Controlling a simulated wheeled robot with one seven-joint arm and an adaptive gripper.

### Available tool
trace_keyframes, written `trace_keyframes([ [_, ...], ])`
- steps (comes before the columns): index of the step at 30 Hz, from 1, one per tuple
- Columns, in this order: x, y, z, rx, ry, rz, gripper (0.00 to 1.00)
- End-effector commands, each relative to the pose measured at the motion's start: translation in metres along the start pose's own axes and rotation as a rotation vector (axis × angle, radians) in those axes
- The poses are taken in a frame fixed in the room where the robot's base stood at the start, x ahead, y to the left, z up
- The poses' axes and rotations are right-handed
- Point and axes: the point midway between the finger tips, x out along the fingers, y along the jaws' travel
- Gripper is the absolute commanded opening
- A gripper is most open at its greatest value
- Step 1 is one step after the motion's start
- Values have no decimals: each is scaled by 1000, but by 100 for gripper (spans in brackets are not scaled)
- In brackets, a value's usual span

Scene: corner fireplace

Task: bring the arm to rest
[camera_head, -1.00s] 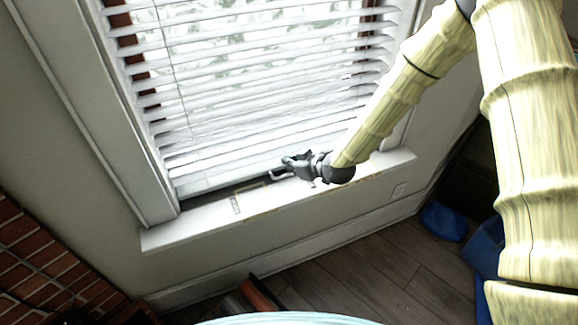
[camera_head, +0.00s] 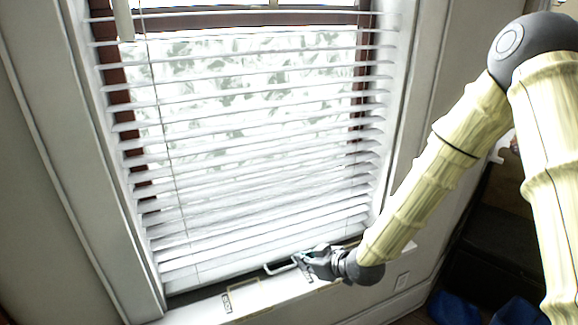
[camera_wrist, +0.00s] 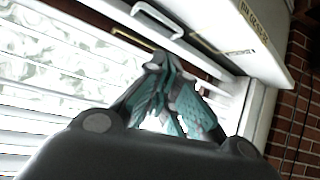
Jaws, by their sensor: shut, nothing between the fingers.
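My gripper (camera_head: 308,262) is at the end of my outstretched arm, low in front of the window and just over the sill in the head view. In the wrist view my gripper (camera_wrist: 178,108) shows its teal-padded fingers drawn together, with nothing between them. A white handle (camera_head: 281,266) shows just left of the fingertips; it also shows above them in the wrist view (camera_wrist: 158,17). I cannot tell whether the fingers touch the handle.
White slatted blinds (camera_head: 250,130) hang close behind my gripper. The window sill (camera_head: 262,296) runs below it. Blue items (camera_head: 455,308) lie on the floor at the lower right. A brick wall (camera_wrist: 297,110) shows in the wrist view.

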Motion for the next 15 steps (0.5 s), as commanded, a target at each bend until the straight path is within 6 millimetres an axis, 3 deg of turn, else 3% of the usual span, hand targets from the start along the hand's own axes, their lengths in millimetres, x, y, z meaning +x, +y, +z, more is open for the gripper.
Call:
trace_keyframes([
  [5,1,-14,50,87,-84,2,0],
  [15,-23,-63,202,362,-361,52,0],
])
